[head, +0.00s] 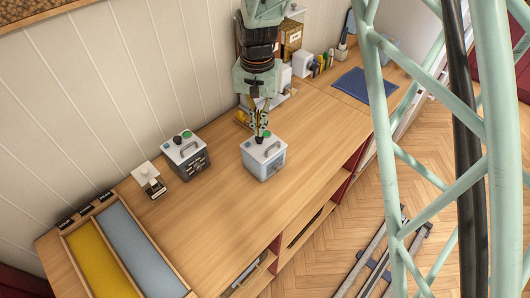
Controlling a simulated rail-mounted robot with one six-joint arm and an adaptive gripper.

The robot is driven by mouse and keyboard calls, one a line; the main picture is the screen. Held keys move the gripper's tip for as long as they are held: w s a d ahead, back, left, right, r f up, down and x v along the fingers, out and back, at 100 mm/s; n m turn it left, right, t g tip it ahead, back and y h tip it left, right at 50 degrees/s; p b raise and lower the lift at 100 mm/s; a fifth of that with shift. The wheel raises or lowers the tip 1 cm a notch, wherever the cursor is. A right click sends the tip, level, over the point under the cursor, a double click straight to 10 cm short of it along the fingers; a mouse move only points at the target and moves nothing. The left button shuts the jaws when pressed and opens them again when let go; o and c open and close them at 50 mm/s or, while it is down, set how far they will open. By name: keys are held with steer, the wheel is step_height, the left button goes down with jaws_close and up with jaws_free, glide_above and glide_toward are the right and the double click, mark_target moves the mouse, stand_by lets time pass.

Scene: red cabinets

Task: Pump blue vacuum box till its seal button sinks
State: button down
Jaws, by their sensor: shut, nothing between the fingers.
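A pale blue-white box (262,164) stands on the wooden counter in the middle of the head view. Its top carries a dark knob, a green part (267,134) and a dark curved handle. My gripper (259,133) points straight down over the back of this box's top. Its fingers are shut, with nothing visible between them. The tips are at or just above the dark knob; I cannot tell whether they touch it. The seal button's height is too small to tell. A second box (186,163), darker-fronted with a white top and a green knob, stands to the left.
A small white stand (149,180) is left of the dark box. A wooden tray (64,243) with yellow and grey-blue sections lies front left. A blue mat (366,85), a white container (302,64) and shelved items (290,38) are at the back. The counter between is mostly clear.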

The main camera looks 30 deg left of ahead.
steer(key=shift+r, duration=0.15)
steer(key=shift+r+p, duration=1.2)
steer(key=shift+r, duration=1.65)
